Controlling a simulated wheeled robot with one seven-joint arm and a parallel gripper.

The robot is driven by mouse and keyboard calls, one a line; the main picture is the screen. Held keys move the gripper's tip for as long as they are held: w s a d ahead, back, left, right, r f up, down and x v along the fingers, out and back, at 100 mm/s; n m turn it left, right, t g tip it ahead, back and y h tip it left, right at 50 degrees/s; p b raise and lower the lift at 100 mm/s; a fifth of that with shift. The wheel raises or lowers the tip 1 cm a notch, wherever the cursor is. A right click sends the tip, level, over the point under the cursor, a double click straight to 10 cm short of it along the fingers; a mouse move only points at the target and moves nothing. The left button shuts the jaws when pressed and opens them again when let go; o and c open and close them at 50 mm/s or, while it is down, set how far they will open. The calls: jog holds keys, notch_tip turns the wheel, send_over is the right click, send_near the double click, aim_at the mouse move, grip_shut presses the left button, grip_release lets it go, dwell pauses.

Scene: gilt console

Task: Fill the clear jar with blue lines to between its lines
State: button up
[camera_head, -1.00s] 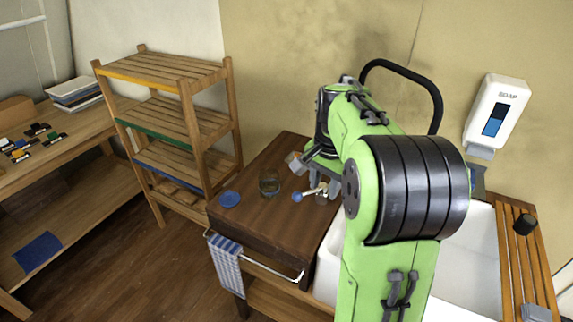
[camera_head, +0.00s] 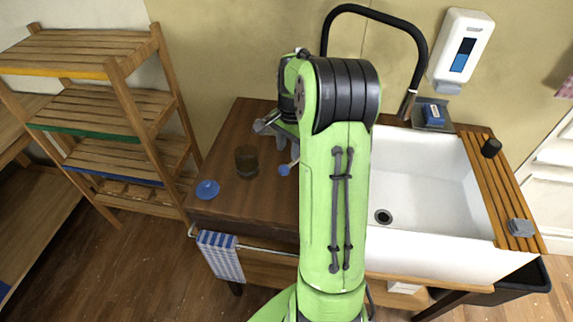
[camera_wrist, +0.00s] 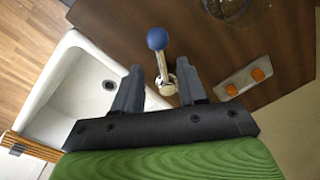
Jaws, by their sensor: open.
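A clear glass jar (camera_head: 246,160) stands on the dark wooden counter. It is partly cut off at the top of the wrist view (camera_wrist: 236,8). Blue lines on it and any fill level are too small to make out. A short metal lever with a blue ball end (camera_wrist: 157,39) shows in the wrist view, and its ball also shows in the head view (camera_head: 284,169). My gripper (camera_wrist: 159,70) is open and empty, its two grey fingers on either side of the lever's stem. I cannot tell whether they touch it.
A blue round disc (camera_head: 207,189) lies near the counter's front left. A metal plate with orange knobs (camera_wrist: 243,80) is right of the lever. The white sink (camera_head: 410,235) is to the right, under a black tap (camera_head: 405,42). A wooden shelf (camera_head: 120,130) stands left.

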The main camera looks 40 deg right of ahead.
aim_at(288, 166)
jog(key=f, duration=0.7)
jog(key=shift+w+f, duration=0.2)
jog(key=shift+f, duration=0.05)
grip_shut()
